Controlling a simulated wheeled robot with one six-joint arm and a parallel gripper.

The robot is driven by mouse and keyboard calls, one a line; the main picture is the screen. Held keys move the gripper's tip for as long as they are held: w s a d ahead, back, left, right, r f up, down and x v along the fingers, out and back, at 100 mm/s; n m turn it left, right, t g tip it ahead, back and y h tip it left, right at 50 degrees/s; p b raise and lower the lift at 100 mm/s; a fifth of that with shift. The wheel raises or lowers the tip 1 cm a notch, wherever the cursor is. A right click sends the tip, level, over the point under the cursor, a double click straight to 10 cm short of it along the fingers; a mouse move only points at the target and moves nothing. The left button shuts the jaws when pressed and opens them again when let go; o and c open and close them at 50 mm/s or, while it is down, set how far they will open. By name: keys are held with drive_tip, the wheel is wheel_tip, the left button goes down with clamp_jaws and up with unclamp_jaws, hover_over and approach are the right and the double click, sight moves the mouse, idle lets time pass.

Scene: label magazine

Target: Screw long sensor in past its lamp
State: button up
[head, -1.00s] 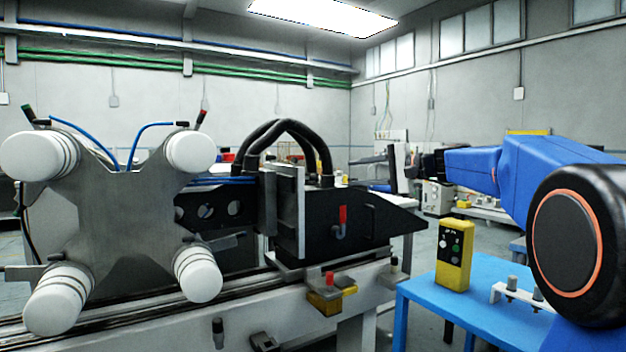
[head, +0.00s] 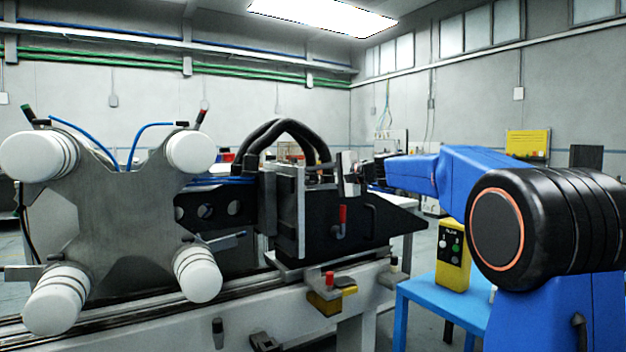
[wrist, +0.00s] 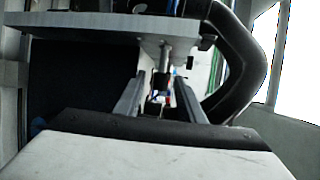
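In the wrist view, a slim upright rod (wrist: 163,72), metal above and dark below, hangs under a grey plate (wrist: 90,22). It may be a sensor; I cannot tell if it is the long one, and I make out no lamp on it. My gripper's two fingers (wrist: 158,103) stand apart, with the rod's lower end in line between them; contact is not visible. In the head view, my gripper (head: 338,175) is right of the upright metal plate (head: 289,210); its fingertips are hard to make out. Two thin sensor-like rods (head: 36,117) (head: 201,118) with blue cables top the four-armed bracket.
Thick black hoses (head: 285,135) arch above the black machine body (head: 375,222), close to my gripper. The bracket (head: 115,220) with white rollers fills the left. A blue table (head: 460,295) with a yellow button box (head: 453,262) stands at the right, below my arm.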

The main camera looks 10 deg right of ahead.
drive_tip(key=shift+w+a, duration=0.3)
drive_tip(key=shift+w, duration=0.05)
clamp_jaws()
drive_tip(key=shift+m+g+h, duration=0.3)
drive_tip(key=shift+g+h, duration=0.2)
drive_tip(key=shift+g, duration=0.3)
drive_tip(key=shift+f, duration=0.1)
